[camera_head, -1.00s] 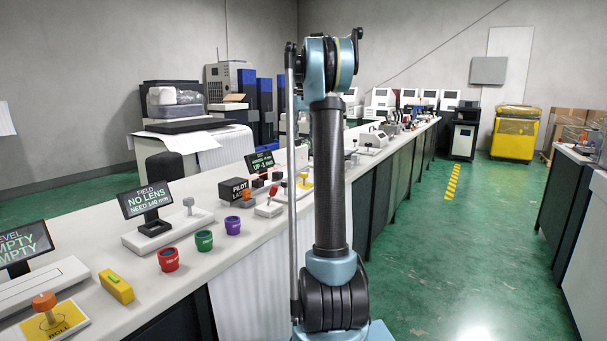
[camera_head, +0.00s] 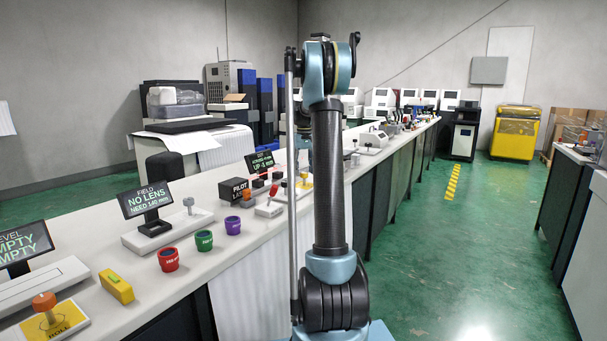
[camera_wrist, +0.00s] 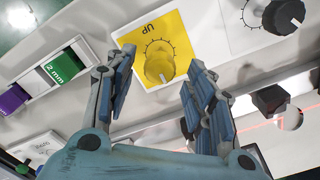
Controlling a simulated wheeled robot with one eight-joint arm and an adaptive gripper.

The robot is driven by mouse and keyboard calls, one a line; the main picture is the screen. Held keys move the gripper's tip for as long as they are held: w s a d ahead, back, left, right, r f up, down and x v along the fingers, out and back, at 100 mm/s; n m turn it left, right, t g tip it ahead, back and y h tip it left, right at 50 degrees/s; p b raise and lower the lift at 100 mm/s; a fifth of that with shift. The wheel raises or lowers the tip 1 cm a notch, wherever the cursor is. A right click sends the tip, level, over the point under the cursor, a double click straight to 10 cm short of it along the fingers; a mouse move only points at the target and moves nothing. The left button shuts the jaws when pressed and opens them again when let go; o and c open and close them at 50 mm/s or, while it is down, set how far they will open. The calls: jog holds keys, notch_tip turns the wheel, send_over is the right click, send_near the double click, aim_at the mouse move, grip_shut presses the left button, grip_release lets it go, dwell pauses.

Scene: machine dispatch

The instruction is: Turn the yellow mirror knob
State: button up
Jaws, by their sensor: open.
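The yellow mirror knob (camera_wrist: 158,68) stands on a yellow plate (camera_wrist: 172,27) with a dial ring and the letters "UP" in the wrist view. My gripper (camera_wrist: 160,58) is open, with one finger on each side of the knob in the picture. I see gaps between the knob and both fingers; I cannot tell how far above the plate the fingertips are. In the head view, the yellow plate (camera_head: 304,185) shows just left of my arm. My gripper is hidden behind my arm there.
A black knob (camera_wrist: 284,15) on a white plate lies right of the yellow plate. A green "2 mm" block (camera_wrist: 62,68) and a purple block (camera_wrist: 12,99) lie left. A dark block (camera_wrist: 270,99) and a red beam line are at the right. Green floor (camera_head: 480,230) is free.

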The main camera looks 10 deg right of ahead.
jog(key=shift+f, duration=0.6)
jog(key=c, duration=1.1)
jog(key=shift+o, duration=0.2)
jog(key=shift+m, duration=1)
jog(key=o, duration=1.1)
jog(key=shift+c, duration=0.2)
